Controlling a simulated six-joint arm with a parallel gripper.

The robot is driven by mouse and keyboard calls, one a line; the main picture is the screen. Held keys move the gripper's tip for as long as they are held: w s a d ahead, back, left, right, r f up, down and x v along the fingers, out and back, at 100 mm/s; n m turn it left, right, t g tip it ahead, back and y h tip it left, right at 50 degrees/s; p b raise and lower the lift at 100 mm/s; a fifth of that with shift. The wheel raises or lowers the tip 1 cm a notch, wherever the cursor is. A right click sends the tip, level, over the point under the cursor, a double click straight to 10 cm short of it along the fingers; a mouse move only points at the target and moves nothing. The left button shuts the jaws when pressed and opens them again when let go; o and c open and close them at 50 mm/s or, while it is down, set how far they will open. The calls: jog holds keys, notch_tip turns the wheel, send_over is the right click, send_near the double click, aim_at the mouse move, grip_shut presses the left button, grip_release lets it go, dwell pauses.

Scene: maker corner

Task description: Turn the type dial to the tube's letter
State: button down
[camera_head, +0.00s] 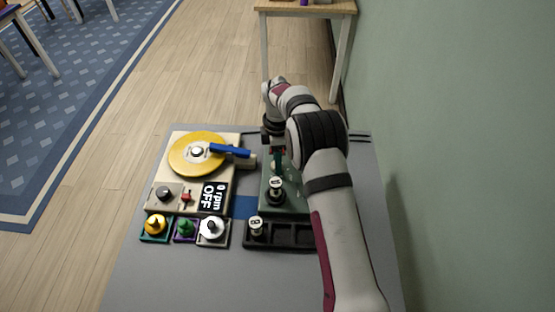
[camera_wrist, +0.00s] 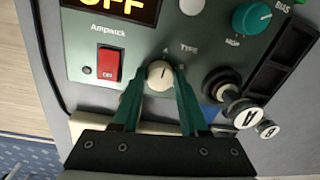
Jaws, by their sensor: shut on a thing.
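The type dial (camera_wrist: 159,76) is a small cream knob on the dark green Ampwick panel, with a thin dark pointer line aimed roughly up in the wrist view. Small letters sit above it beside the word TYPE; one looks like an A, and the others are too small to read surely. My gripper (camera_wrist: 160,84) has its two green fingers closed on the knob's sides. The tube (camera_wrist: 243,113) stands in the panel's black socket, right of the dial, its white top marked with what looks like an A. In the head view the tube (camera_head: 276,184) stands in front of my gripper.
A second white-topped tube (camera_head: 256,222) stands in the black tray (camera_head: 285,235). The panel carries a red switch (camera_wrist: 110,63), a lit OFF display (camera_wrist: 122,8) and a teal knob (camera_wrist: 251,18). Left are a yellow turntable (camera_head: 183,163) and several small coloured pieces in holders.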

jog(key=shift+n, duration=0.3)
dwell(0.4)
jog(key=shift+c, duration=2.2)
grip_release()
notch_tip(320, 180, up, 16)
jog(key=shift+w, duration=0.45)
jog(key=shift+a+f, duration=0.1)
